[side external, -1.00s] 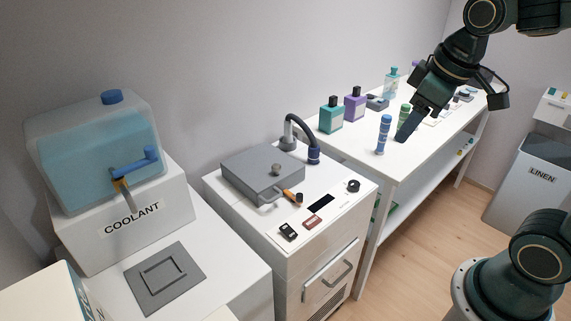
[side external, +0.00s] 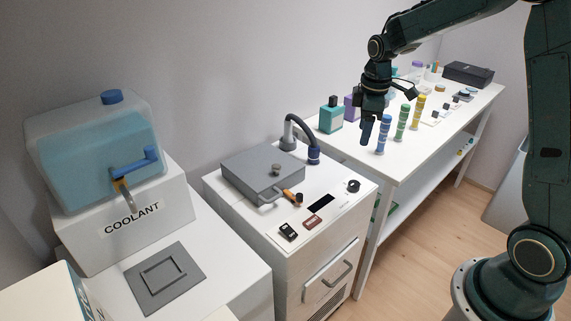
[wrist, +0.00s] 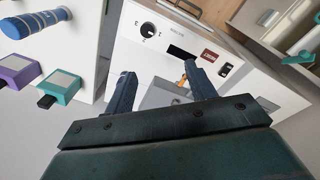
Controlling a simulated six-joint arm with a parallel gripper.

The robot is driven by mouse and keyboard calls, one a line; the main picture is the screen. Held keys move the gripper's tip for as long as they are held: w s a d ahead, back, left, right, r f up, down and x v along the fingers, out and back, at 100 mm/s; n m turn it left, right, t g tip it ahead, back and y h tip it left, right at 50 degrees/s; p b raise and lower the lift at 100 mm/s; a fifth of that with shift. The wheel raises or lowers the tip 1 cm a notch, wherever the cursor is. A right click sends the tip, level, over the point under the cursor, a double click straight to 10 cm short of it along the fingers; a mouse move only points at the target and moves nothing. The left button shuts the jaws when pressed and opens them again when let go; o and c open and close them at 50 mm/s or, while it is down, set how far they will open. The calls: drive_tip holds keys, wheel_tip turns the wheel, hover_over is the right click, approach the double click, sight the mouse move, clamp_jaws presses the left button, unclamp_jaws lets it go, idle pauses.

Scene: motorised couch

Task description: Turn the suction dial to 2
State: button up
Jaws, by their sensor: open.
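The suction dial (side external: 353,186) is a small round black knob on the right side of the white cabinet's top panel (side external: 328,187). My gripper (side external: 367,132) points down, above and behind the dial, near the blue-topped bottle at the bench end. It is apart from the dial. In the wrist view my gripper (wrist: 159,67) is open, with nothing between its two fingers.
A dark display (side external: 321,203), a red switch (side external: 312,222) and a black switch (side external: 288,231) sit beside the dial. A grey lidded box (side external: 262,172) and a dark hose (side external: 302,130) stand behind. Bottles (side external: 384,134) crowd the bench's near end.

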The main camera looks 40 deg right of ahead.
drive_tip(key=n+g, duration=0.1)
hover_over(354, 183)
wheel_tip(354, 183, down, 7)
drive_tip(key=shift+r, duration=0.1)
drive_tip(key=shift+f, duration=6.9)
drive_tip(key=shift+c, duration=0.5)
drive_tip(key=c, duration=0.9)
